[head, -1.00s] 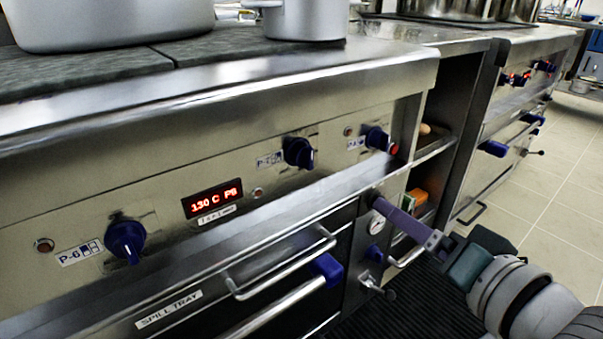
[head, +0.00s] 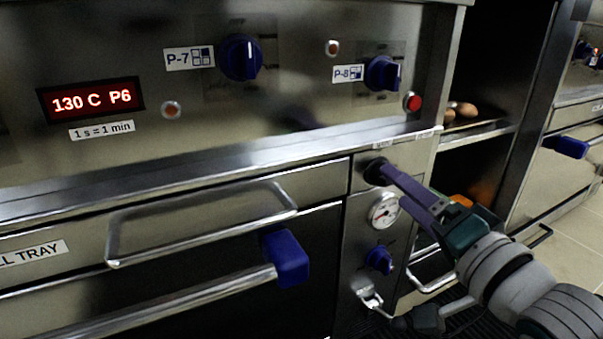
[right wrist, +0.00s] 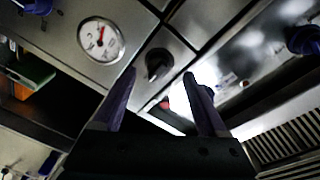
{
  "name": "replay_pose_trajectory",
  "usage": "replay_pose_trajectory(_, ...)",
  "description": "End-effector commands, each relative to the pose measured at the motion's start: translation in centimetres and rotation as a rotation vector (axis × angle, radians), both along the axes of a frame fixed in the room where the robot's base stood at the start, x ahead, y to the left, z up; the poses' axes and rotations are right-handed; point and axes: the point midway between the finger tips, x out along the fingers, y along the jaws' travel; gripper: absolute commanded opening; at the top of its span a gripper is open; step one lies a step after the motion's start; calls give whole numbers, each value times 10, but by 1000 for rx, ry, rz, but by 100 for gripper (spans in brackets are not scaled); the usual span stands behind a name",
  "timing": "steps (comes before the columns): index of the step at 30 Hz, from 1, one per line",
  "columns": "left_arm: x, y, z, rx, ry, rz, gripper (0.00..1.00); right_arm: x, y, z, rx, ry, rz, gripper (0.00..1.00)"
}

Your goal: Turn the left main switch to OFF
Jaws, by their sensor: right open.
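A dark round knob (right wrist: 158,64) sits on the narrow steel panel above a white gauge (head: 384,210). It appears to be the left main switch; no label on it is readable. My right gripper (head: 382,172) reaches in from the right and points at this knob, its purple fingers largely covering it in the head view. In the right wrist view the fingers (right wrist: 160,76) are apart, with the knob between and just beyond their tips. Contact cannot be made out. The gauge (right wrist: 101,40) is beside the knob there. My left gripper is not in view.
A blue knob (head: 380,259) sits below the gauge. Knobs P-7 (head: 240,57) and P-8 (head: 382,73) and a red button (head: 412,102) are on the upper panel. An oven handle (head: 180,300) juts out left. Open shelves (head: 478,130) are at the right.

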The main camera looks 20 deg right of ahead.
Motion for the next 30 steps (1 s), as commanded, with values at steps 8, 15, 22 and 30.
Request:
replay_pose_trajectory(8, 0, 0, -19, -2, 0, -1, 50, 33, -1, -2, -1, 0, 0, 75)
replay_pose_trajectory(15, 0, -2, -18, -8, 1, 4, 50, 36, -1, 0, -1, 2, 0, 75)
replay_pose_trajectory(22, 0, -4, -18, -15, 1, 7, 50, 35, -1, 0, -1, 2, 0, 56)
replay_pose_trajectory(30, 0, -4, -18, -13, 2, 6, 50, 35, -1, -1, -1, 2, 0, 26)
